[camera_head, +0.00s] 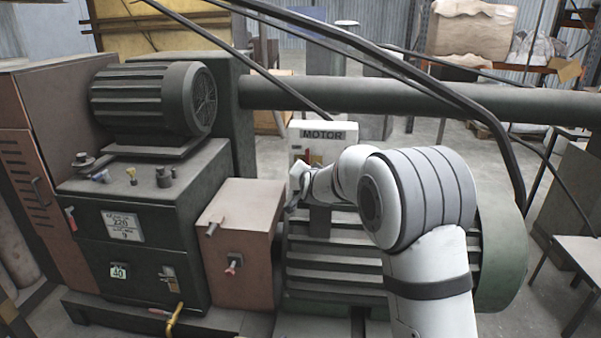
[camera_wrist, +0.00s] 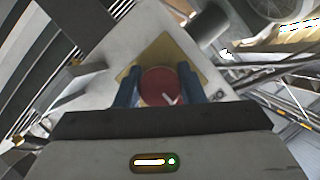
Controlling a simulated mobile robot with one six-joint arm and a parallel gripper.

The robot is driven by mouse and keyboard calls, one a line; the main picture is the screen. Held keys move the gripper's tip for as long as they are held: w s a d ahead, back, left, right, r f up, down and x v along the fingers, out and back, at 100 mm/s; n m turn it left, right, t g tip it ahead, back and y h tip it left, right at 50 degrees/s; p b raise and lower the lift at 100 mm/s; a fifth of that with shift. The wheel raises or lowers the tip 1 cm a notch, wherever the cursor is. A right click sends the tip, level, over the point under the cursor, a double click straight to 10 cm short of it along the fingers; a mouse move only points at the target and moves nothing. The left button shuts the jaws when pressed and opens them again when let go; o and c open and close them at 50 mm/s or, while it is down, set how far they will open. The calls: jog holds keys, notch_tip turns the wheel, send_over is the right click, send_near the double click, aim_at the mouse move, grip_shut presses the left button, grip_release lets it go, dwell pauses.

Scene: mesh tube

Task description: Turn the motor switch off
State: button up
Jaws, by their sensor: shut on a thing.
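The motor switch box (camera_head: 312,150), pale with a "MOTOR" label (camera_head: 323,135), stands above the green motor, partly hidden behind my arm. In the wrist view, the pale box (camera_wrist: 152,28) has a yellow plate (camera_wrist: 166,49) with a round red knob (camera_wrist: 160,90) on it. A small pale mark shows on the knob. My gripper (camera_wrist: 160,84) has its two blue fingers on either side of the knob and is shut on it. In the head view, the knob's setting is hidden from me.
A large green machine with a ribbed motor (camera_head: 140,100) fills the left. A thick dark pipe (camera_head: 400,97) and hanging cables (camera_head: 440,85) run behind and above my arm. A brown box with small levers (camera_head: 240,222) stands left of my gripper. A table (camera_head: 580,250) is at right.

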jog(key=shift+w+d+r, duration=0.1)
jog(key=shift+d+r, duration=0.05)
jog(key=shift+r, duration=0.1)
jog(key=o, duration=0.8)
jog(key=shift+o, duration=0.9)
jog(key=shift+f, duration=0.1)
jog(key=b+v, duration=0.1)
jog(key=v, duration=0.7)
jog(key=shift+f, duration=0.1)
